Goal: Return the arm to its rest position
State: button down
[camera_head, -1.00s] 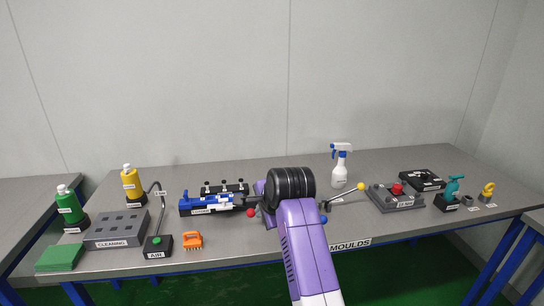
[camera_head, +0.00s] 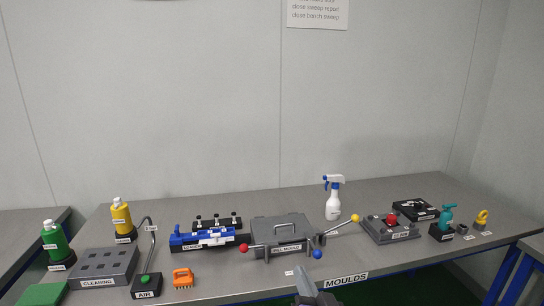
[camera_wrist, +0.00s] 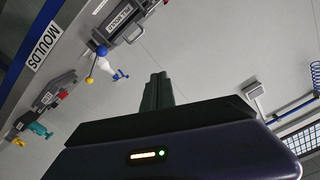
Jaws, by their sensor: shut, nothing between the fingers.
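My gripper (camera_wrist: 157,90) shows in the wrist view as two dark fingers side by side, shut and empty, pointing at the grey wall and away from the bench. In the head view only a grey and dark piece of my arm shows at the bottom edge, in front of the bench. The fingers cannot be made out there. The grey fill mould (camera_head: 282,232) sits closed-looking on the bench, apart from the gripper, and also shows upside down in the wrist view (camera_wrist: 118,22).
The bench (camera_head: 225,288) carries a white spray bottle (camera_head: 333,200), a cleaning block (camera_head: 104,265), an orange brush (camera_head: 183,278), a blue fixture (camera_head: 205,238) and a red-button box (camera_head: 390,229). Lever handles with ball ends stick out around the mould.

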jog(key=s+d+f+n+h, duration=0.1)
jog(key=s+d, duration=0.3)
jog(key=s, duration=1.1)
jog(key=s+d+f+n+g+h, duration=0.1)
jog(key=s+d, duration=0.3)
jog(key=s, duration=1.2)
jog(key=s+d+f+g+h, duration=0.1)
jog(key=s+d+f, duration=0.2)
jog(key=s, duration=1.2)
jog(key=shift+s+d+f+n+h, duration=0.2)
jog(key=shift+s+d+n+h, duration=0.15)
jog(key=shift+d, duration=0.75)
